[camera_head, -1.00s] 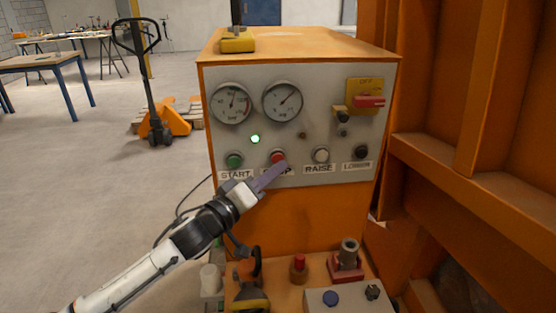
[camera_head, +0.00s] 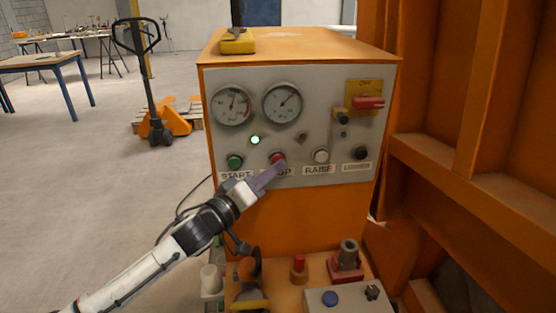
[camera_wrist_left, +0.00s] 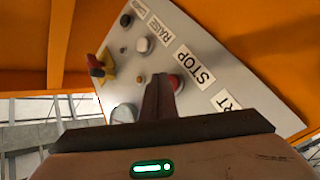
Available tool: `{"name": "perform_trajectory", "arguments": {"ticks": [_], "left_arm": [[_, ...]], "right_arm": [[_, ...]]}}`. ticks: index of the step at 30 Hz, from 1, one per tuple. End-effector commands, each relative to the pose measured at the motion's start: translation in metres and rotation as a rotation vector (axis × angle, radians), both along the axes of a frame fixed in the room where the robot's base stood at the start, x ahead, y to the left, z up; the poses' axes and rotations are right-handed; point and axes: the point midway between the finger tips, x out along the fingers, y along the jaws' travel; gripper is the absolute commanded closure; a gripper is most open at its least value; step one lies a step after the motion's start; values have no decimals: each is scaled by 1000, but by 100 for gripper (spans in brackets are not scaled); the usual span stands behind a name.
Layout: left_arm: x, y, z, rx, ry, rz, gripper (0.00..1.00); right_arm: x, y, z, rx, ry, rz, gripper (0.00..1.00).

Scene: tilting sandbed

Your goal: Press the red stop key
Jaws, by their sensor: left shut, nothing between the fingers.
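The red stop key (camera_head: 277,157) sits on the grey panel, above the STOP label, between the green START key (camera_head: 235,161) and the white RAISE key (camera_head: 321,155). My left gripper (camera_head: 282,166) is shut and empty, its fingertips at the lower right of the red key and partly covering the label. In the left wrist view the red key (camera_wrist_left: 175,82) shows beside the shut fingers (camera_wrist_left: 158,80), partly hidden by them. I cannot tell whether the fingertips touch it. A green lamp (camera_head: 255,140) above the keys is lit. My right gripper is not in view.
Two gauges (camera_head: 231,104) sit above the keys. A red switch (camera_head: 368,103) on a yellow plate and a black LOWER key (camera_head: 361,153) are at the right. Below, an orange ledge holds a red-based fitting (camera_head: 346,262) and a grey box (camera_head: 335,300). An orange frame (camera_head: 450,160) stands close on the right.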

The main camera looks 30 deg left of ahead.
Motion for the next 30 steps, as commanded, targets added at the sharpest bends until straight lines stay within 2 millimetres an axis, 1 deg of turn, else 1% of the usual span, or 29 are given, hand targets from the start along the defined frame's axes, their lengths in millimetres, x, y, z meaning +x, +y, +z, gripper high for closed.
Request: {"name": "perform_trajectory", "arguments": {"ticks": [30], "left_arm": [[7,5,0,0,1,-1,100]], "right_arm": [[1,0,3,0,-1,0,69]]}}
